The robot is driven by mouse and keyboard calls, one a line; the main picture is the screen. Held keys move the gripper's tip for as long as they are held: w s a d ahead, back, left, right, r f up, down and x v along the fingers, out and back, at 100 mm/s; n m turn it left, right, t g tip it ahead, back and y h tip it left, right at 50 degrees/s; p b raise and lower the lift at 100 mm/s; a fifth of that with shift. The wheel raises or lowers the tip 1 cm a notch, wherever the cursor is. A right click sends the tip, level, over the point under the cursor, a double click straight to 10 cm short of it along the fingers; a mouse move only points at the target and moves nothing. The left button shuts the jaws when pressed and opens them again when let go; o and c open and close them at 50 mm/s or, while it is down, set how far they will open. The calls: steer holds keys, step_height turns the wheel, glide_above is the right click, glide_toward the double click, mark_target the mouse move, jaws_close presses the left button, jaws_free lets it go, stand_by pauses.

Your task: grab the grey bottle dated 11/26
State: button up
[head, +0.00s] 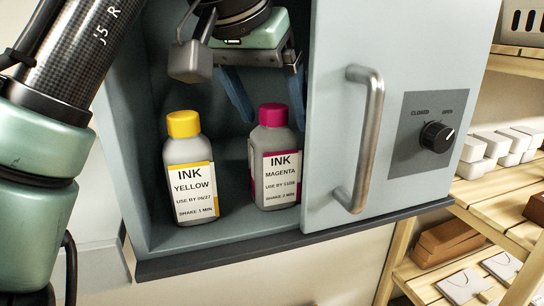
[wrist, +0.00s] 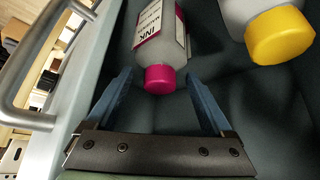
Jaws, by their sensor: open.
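A grey bottle with a magenta cap (head: 273,116) stands in the cabinet on the right. Its label reads INK MAGENTA, with a small use-by date that looks like 11/26. It also shows in the wrist view (wrist: 154,30). A grey bottle with a yellow cap (head: 184,125) stands to its left, labelled INK YELLOW, use by about 06/27. My gripper (head: 272,118) is open, its blue fingers reaching down at the magenta cap. In the wrist view the fingertips (wrist: 157,76) appear on either side of that cap, with gaps showing. The right finger is partly hidden in the head view.
A sliding door with a metal handle (head: 358,140) covers the cabinet's right side, close to the magenta bottle. A black knob (head: 437,136) sits on its panel. The cabinet's dark front ledge (head: 220,256) runs below. Wooden shelves (head: 500,190) with boxes stand at right.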

steer(key=x, duration=0.2)
steer(key=p+x, duration=0.1)
steer(key=x, duration=0.1)
steer(key=shift+w+d+r, duration=0.1)
steer(key=shift+w+r, duration=0.05)
steer(key=shift+w, duration=0.15)
steer(key=shift+s+r, duration=0.1)
steer(key=shift+s, duration=0.15)
steer(key=shift+c, duration=1.5)
steer(key=shift+w, duration=0.1)
steer(key=c, duration=0.7)
jaws_close()
steer(key=shift+f, duration=0.25)
